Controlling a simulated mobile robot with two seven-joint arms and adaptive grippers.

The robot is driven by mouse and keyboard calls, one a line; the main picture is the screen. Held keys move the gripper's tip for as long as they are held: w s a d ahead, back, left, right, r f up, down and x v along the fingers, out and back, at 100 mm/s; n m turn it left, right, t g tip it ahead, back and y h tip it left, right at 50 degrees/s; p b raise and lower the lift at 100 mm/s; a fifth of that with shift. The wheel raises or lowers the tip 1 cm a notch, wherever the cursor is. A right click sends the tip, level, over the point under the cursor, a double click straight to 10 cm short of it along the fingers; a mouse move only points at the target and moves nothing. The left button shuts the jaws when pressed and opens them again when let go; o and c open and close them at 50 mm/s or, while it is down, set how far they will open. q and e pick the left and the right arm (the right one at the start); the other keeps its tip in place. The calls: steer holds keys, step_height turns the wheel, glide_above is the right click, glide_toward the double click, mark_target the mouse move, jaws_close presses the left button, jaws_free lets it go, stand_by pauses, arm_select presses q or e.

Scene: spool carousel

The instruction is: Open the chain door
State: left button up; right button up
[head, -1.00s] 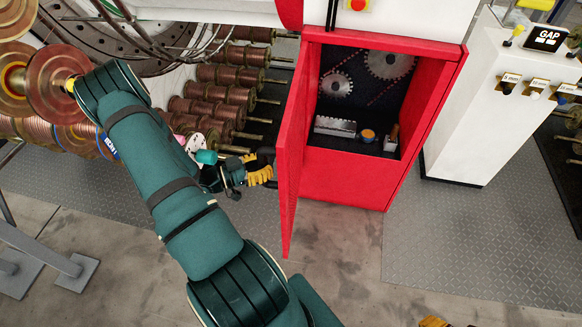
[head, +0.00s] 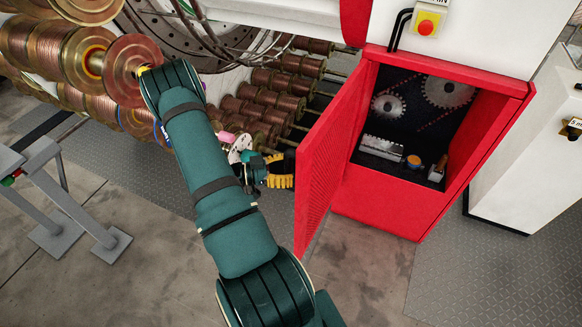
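The chain door (head: 325,165) is a red panel with a perforated area, on the left side of the red cabinet (head: 385,212). It stands swung out, and the cabinet opening is exposed. Inside, sprockets (head: 449,90) and a chain show against a dark back. My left gripper (head: 290,174), with yellow and black fingers, is at the left of the door, close to its free edge. Its fingertips meet the door's outline, and I cannot tell whether they touch it. The finger gap is not clear. My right gripper is not in view.
Copper wire spools (head: 85,55) fill the upper left. A grey metal stand (head: 75,190) is at the left. A white console (head: 530,150) stands right of the cabinet. A red button (head: 427,26) is above it. The floor in front is clear.

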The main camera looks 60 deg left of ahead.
arm_select(q)
steer(key=shift+r, duration=0.15)
steer(key=shift+w, duration=0.2)
steer(key=v, duration=1.2)
steer(key=shift+a, duration=0.1)
